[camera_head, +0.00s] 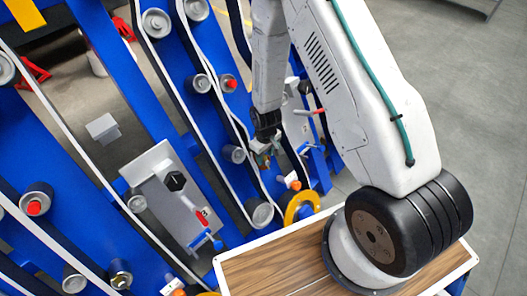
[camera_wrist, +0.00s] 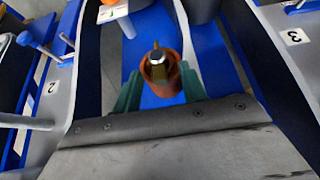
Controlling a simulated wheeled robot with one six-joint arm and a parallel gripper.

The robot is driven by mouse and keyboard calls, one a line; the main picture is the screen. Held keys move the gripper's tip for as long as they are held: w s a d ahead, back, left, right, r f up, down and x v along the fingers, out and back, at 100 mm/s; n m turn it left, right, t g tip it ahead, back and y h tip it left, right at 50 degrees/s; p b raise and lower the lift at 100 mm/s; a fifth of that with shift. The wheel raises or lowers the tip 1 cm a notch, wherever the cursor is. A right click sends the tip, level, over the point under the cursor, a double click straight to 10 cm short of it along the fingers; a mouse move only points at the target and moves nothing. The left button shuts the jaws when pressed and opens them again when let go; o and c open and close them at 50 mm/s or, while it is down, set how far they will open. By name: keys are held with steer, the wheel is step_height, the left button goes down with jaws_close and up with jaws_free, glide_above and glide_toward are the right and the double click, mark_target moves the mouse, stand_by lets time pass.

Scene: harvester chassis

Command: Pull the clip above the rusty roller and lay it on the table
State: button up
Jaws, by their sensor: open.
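In the wrist view, a rusty orange-brown roller (camera_wrist: 172,84) with a silver bolt-like end (camera_wrist: 158,58) shows between the two green fingers of my gripper (camera_wrist: 160,74). The fingers are open on either side of it; I cannot tell if they touch it. No clip can be told apart clearly. In the head view, my gripper (camera_head: 264,154) is down among the blue frame and belts, and its fingertips are small and partly hidden. The wooden table (camera_head: 270,270) with a white rim is at the bottom, beneath my arm, and its visible top is bare.
The blue chassis (camera_head: 95,75) with grey rollers and pale belts fills the left. A grey plate (camera_head: 160,195) with a black knob stands left of the table. A yellow ring (camera_head: 300,206) is near the table's back edge. In the wrist view, numbered plates (camera_wrist: 294,37) flank the gripper.

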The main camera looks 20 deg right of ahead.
steer(key=shift+c, duration=0.3)
jaws_close()
steer(key=shift+w+a+r, duration=0.25)
steer(key=shift+w+r, duration=0.4)
steer(key=shift+r, duration=0.35)
steer(key=shift+w+a+r, duration=0.2)
steer(key=shift+w+r, duration=0.45)
steer(key=shift+r, duration=0.3)
steer(key=shift+w+a+r, duration=0.1)
steer(key=shift+w+r, duration=0.15)
steer(key=shift+r, duration=0.3)
steer(key=shift+w+a+r, duration=0.1)
steer(key=shift+w+r, duration=0.15)
steer(key=shift+r, duration=0.3)
